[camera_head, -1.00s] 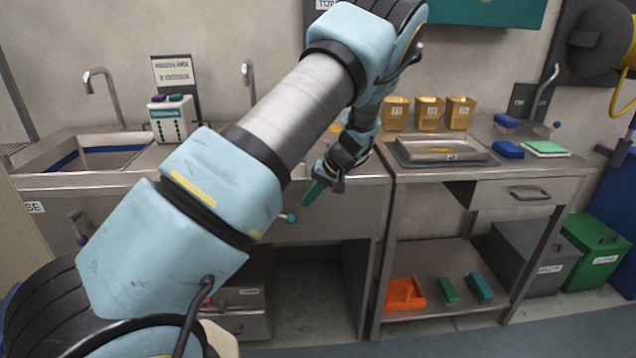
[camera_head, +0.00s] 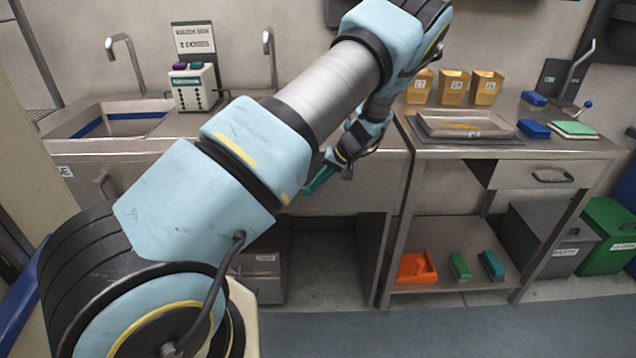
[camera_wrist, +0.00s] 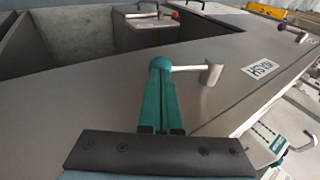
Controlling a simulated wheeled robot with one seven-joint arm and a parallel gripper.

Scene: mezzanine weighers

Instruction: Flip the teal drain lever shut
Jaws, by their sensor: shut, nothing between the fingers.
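The teal drain lever shows in the wrist view as a short pale metal arm (camera_wrist: 192,69) with a round teal knob (camera_wrist: 161,63) at its end. It sticks out sideways from a pivot on the grey steel sink front. My gripper (camera_wrist: 160,76) has teal fingers, shut together and empty. Their tips are right at the knob, overlapping its near side in the picture. I cannot tell whether they touch it. In the head view my gripper (camera_head: 312,189) points down and left in front of the sink front, and the lever is hidden behind my arm.
A label plate (camera_wrist: 262,68) sits beside the lever. The right bench (camera_head: 570,148) holds a tray and yellow bins (camera_head: 453,87). Open space lies under the sink.

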